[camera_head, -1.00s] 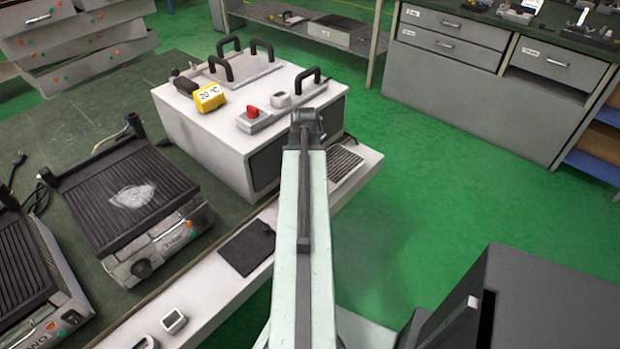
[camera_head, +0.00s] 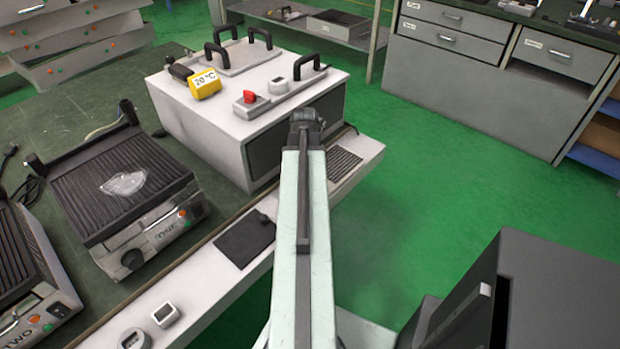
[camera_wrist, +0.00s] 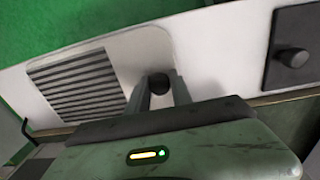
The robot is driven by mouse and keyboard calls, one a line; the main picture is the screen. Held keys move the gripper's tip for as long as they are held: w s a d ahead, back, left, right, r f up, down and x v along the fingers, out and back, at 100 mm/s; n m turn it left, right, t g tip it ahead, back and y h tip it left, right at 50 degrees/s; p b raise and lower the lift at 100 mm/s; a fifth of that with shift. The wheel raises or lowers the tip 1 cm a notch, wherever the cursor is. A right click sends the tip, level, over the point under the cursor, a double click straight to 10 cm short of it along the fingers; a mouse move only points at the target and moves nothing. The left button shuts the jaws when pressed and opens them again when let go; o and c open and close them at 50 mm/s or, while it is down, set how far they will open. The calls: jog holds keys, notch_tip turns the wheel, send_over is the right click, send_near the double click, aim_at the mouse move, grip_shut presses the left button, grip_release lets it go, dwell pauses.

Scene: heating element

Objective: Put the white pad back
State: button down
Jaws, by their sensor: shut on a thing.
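My gripper (camera_wrist: 160,88) is shut on a small dark round knob (camera_wrist: 158,84) in the wrist view. White surface surrounds the knob. I cannot clearly tell a white pad's edges from the white ledge (camera_wrist: 205,50), though a faint rounded outline shows left of the fingers. In the head view my wrist (camera_head: 305,122) is in front of the white box, over the ledge (camera_head: 205,285), and hides my fingers and the knob. A dark square pad with a dark knob (camera_wrist: 291,58) lies on the ledge to the right in the wrist view; it also shows in the head view (camera_head: 238,246).
A ribbed grille (camera_wrist: 75,85) is left of my fingers. A white box (camera_head: 195,120) with black handles and a yellow "20 °C" display (camera_head: 205,82) stands behind the ledge. A grill (camera_head: 95,205) with a whitish patch (camera_head: 124,183) is at left.

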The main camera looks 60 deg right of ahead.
jog(key=shift+f, duration=0.2)
jog(key=c, duration=1.1)
grip_release()
jog(key=shift+o, duration=0.2)
jog(key=shift+r, duration=0.1)
jog(key=r+p, duration=0.8)
jog(key=shift+a, duration=0.2)
jog(key=shift+f, duration=0.15)
